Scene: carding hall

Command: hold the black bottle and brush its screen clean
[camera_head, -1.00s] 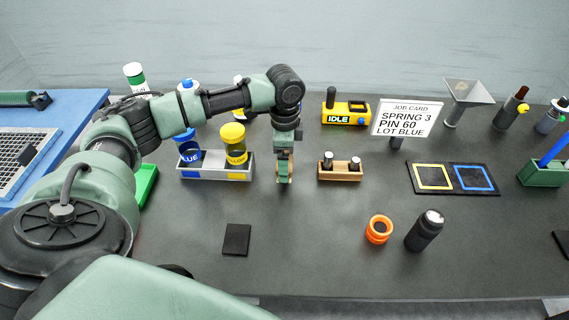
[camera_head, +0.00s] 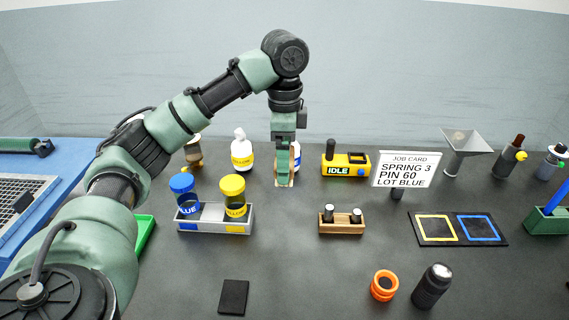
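The black bottle (camera_head: 432,287) stands on the near right of the dark table, with a pale round face at its top. An orange ring-shaped piece (camera_head: 384,286) with a dark centre is just left of it, apart from it. A blue handle (camera_head: 556,195) leans out of a green holder (camera_head: 546,222) at the right edge; its lower end is hidden. My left gripper (camera_head: 284,180) points down at the back of the table, far from the black bottle. It partly hides a white bottle with a blue label (camera_head: 297,157). Its finger gap is not clear. My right gripper is out of view.
A grey tray (camera_head: 215,225) holds blue-capped and yellow-capped jars. A wooden block (camera_head: 341,228), a yellow IDLE box (camera_head: 345,165), the job card (camera_head: 406,170) and a framed black pad (camera_head: 458,244) stand around.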

